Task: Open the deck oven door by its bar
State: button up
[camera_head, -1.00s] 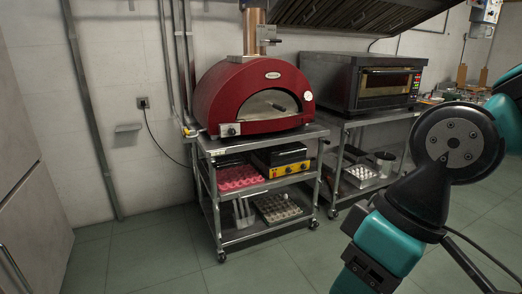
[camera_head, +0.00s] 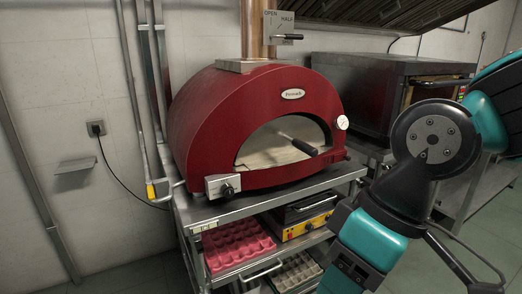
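The deck oven (camera_head: 362,92) is a dark, boxy oven on a steel stand at the right, behind the domed red oven. Its front faces right and shows at a steep angle. A dark bar (camera_head: 445,83) runs across the upper part of its front. My arm covers the lower and right parts of the front, so I cannot tell how the door stands. My gripper is outside the view; only links of my arm show at the right.
The red domed oven (camera_head: 228,110) stands close on a steel cart (camera_head: 190,213), with a black handle (camera_head: 298,146) at its mouth. Below are a red tray (camera_head: 235,246) and a yellow-fronted appliance (camera_head: 305,222). A hood (camera_head: 370,18) hangs above. Floor shows at lower left.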

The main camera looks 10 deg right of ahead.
aim_at(442, 95)
jog(key=i, duration=0.25)
jog(key=z, duration=2.25)
jog(key=i, duration=2.75)
jog(key=u, duration=2.15)
